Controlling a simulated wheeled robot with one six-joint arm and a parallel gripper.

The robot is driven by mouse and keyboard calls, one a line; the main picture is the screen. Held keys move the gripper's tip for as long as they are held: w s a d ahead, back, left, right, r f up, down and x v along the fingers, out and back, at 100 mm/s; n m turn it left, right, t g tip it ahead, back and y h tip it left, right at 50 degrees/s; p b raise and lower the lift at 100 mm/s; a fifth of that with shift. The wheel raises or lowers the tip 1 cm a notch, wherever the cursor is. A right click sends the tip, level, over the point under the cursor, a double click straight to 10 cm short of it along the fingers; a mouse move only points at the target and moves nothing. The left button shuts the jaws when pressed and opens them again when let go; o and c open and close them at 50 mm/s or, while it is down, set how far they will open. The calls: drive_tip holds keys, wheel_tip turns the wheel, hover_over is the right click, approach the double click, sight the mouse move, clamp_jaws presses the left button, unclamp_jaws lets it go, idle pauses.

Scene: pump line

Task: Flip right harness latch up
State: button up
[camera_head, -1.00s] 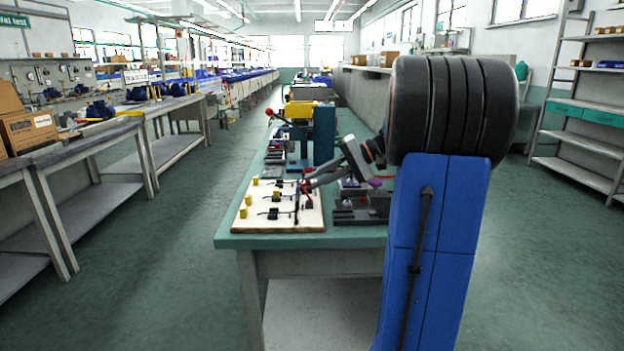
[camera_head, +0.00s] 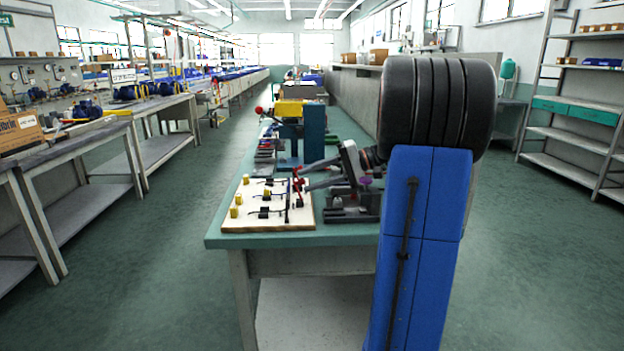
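The cream harness board (camera_head: 240,225) lies at the near end of the green bench. It carries yellow pegs, black clips and a thin dark cable. My gripper (camera_head: 301,180) reaches in from the right, its fingers pointing left over the board's right part. The two fingers look spread, with a gap between them. A small red part (camera_head: 297,183) shows at the fingertips; I cannot tell whether they touch it. It may belong to the right latch, whose position is too small to make out.
A dark metal fixture (camera_head: 350,212) sits right of the board, under my gripper. Behind the board stand a teal press-like unit (camera_head: 315,130) and small parts on the green bench (camera_head: 270,241). Aisle floor is clear to the left.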

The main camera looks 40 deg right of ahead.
drive_tip(key=v, duration=1.2)
idle(0.6)
